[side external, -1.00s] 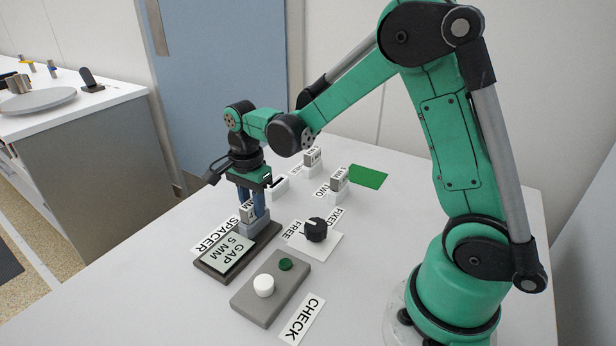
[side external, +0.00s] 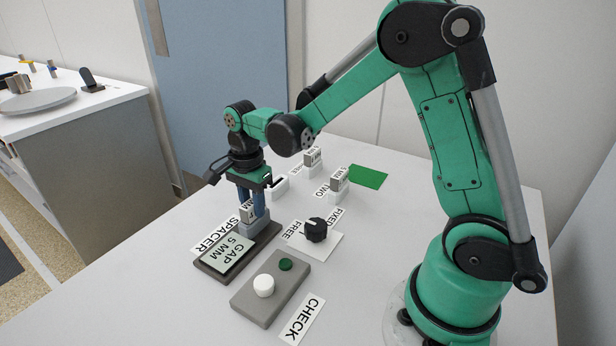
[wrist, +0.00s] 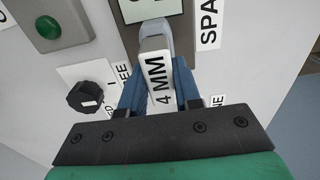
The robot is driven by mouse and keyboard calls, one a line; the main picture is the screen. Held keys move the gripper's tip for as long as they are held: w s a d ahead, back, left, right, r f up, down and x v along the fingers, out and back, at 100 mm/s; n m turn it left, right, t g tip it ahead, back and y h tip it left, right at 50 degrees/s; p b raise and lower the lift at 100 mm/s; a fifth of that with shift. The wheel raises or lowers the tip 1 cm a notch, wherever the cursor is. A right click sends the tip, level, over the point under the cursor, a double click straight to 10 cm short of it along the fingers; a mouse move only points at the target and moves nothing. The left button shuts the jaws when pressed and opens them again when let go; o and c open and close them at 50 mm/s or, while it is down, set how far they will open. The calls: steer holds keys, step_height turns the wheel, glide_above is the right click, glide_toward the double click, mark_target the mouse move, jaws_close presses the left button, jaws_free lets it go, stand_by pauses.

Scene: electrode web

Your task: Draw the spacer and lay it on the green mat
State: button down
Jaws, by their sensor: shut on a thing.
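The spacer is a grey block with a white label reading 4 MM (wrist: 158,80); it also shows in the side view (side external: 247,211). It stands in a grey holder (side external: 257,229) at the end of the dark plate marked SPACER. My gripper (side external: 254,212) points down over it. In the wrist view my blue fingers (wrist: 160,92) lie on both sides of the block and are shut on it. The spacer's lower end is hidden in the holder. The green mat (side external: 368,177) lies bare at the back right of the table, well away from my gripper.
A display reading GAP 5 MM (side external: 227,253) lies in front of the holder. A black knob (side external: 316,230) marked FREE and FIXED stands to its right. A grey box (side external: 270,289) has white and green buttons. Labelled blocks (side external: 339,179) (side external: 312,158) stand in white holders before the mat.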

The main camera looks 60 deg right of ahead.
steer(key=shift+r, duration=0.75)
stand_by(0.3)
steer(key=shift+r, duration=1.7)
steer(key=s+d+r+m, duration=0.25)
steer(key=d+r, duration=0.25)
steer(key=d, duration=0.6)
steer(key=s+d+r+m, duration=0.1)
steer(key=d+r+m, duration=0.35)
steer(key=d, duration=0.65)
steer(key=s+d+r+m, duration=0.2)
steer(key=s+d+r, duration=0.2)
steer(key=s+d, duration=0.3)
step_height(320, 180, down, 19)
steer(key=shift+f, duration=0.15)
steer(key=shift+f, duration=0.1)
